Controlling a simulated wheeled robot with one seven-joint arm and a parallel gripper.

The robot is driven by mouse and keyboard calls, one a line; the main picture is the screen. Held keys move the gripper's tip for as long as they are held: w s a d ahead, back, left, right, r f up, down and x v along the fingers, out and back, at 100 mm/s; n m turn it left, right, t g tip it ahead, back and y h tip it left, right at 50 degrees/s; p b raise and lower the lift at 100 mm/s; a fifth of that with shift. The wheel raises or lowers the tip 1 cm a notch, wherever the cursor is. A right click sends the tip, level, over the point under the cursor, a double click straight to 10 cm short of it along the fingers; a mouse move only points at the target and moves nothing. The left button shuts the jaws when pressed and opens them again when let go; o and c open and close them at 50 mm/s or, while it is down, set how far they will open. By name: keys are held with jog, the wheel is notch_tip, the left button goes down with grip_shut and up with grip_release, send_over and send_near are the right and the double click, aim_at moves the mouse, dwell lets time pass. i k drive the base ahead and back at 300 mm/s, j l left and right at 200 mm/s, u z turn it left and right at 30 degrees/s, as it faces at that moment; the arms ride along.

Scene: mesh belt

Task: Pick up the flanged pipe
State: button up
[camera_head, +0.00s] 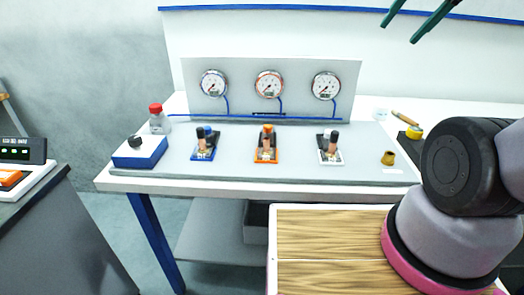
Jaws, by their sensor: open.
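No long pipe shows in the head view. A small brass-coloured round piece (388,158) stands on the right part of the bench, its shape like a short stub, and may be the flanged pipe; it is too small to be sure. A yellow round piece (414,132) lies behind it to the right, on a dark mat. My gripper (399,33) shows only as two dark green fingers at the top right edge. They are apart with nothing between them, raised above the bench and away from both pieces. The rest of the gripper is out of frame.
A wooden top (330,235) is in front. My arm covers the bench's right end.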

aim_at(266, 153)
jog(key=k+j, duration=0.1)
jog(key=j, duration=0.3)
jog(key=k+j, duration=0.15)
jog(key=j, duration=0.25)
jog(key=k+j, duration=0.1)
jog(key=j, duration=0.3)
jog(key=k+j, duration=0.15)
jog(key=j, duration=0.25)
jog(key=k+j+z, duration=0.1)
jog(key=j, duration=0.3)
jog(key=k+j, duration=0.15)
jog(key=j, duration=0.25)
